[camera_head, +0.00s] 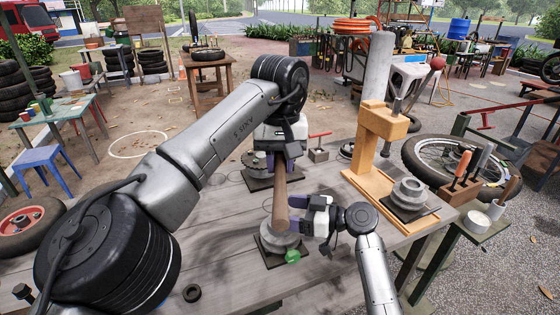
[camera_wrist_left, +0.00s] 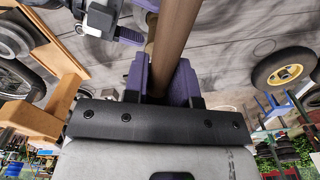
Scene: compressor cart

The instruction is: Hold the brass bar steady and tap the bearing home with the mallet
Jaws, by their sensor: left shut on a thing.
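My left gripper (camera_head: 281,170) points down and is shut on the brown brass bar (camera_head: 280,205), which stands nearly upright. Its purple fingers (camera_wrist_left: 162,82) close around the bar (camera_wrist_left: 174,35) in the left wrist view. The bar's lower end is over a round grey housing (camera_head: 277,243) on a dark plate; I cannot see the bearing clearly or whether the bar touches it. My right gripper (camera_head: 298,213) is just right of the bar, pointing left; whether its jaws are open or shut is unclear. I cannot make out the mallet. A green round thing (camera_head: 292,257) sits at the housing's front edge.
A wooden stand with a press (camera_head: 383,125) and another grey housing (camera_head: 410,193) is at the right. A flanged part (camera_head: 258,163) lies behind the bar. A small black ring (camera_head: 192,293) lies at the front left. The bench (camera_head: 225,250) is mostly bare there.

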